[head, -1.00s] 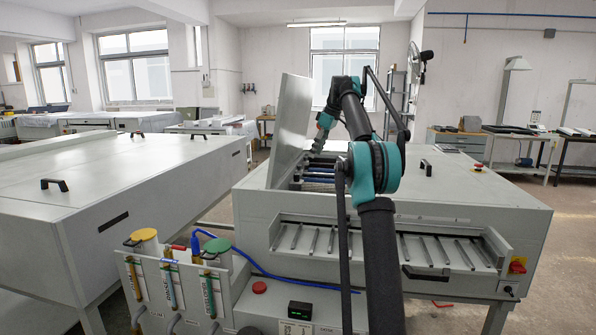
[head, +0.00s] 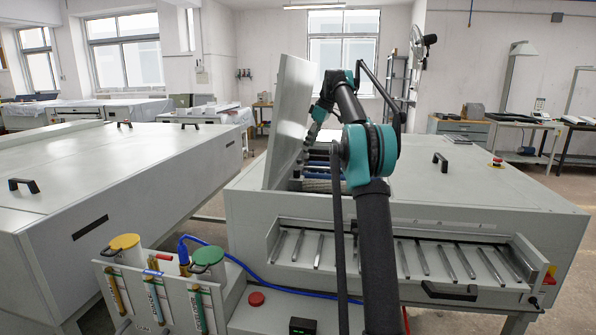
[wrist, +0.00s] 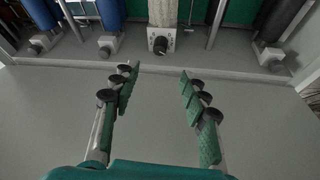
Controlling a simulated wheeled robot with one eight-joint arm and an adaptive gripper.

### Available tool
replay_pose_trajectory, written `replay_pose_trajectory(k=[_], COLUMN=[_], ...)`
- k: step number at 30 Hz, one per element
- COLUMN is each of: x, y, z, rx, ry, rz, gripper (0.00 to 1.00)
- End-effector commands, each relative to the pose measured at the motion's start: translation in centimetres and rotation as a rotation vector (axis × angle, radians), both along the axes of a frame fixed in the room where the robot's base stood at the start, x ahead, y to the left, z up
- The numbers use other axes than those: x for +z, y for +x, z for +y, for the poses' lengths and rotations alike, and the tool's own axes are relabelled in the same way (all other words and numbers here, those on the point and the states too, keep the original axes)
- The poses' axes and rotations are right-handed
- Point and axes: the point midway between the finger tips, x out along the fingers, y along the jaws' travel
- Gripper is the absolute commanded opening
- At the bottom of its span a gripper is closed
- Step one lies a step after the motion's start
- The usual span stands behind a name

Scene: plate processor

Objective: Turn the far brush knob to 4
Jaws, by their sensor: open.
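In the wrist view, a black knob (wrist: 160,45) on a pale dial block sits at the end of a beige bristly brush roller (wrist: 162,12), at top centre. I cannot tell which one is the far brush knob, and the dial numbers are too small to read. My gripper (wrist: 160,74) is open and empty. Its two green fingers point towards the central knob, one on either side of its line, apart from it. In the head view my gripper is small and partly hidden near the open lid (head: 290,120).
Blue rollers (wrist: 112,14) with end blocks lie left of the central brush. A flat grey wall surface (wrist: 158,120) lies below the fingers. The plate processor (head: 480,205) has its lid raised; bottles (head: 208,262) stand at its front left. Another grey machine (head: 110,165) stands left.

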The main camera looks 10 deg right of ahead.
Motion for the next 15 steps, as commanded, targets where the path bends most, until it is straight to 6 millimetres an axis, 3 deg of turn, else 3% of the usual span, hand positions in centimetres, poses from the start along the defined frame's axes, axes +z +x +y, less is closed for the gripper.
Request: replay_pose_trajectory(k=[15], x=[-9.4], y=[2.2], z=[3.3], rx=[0.002], ry=[0.000], rz=[0.000], gripper=[0.45])
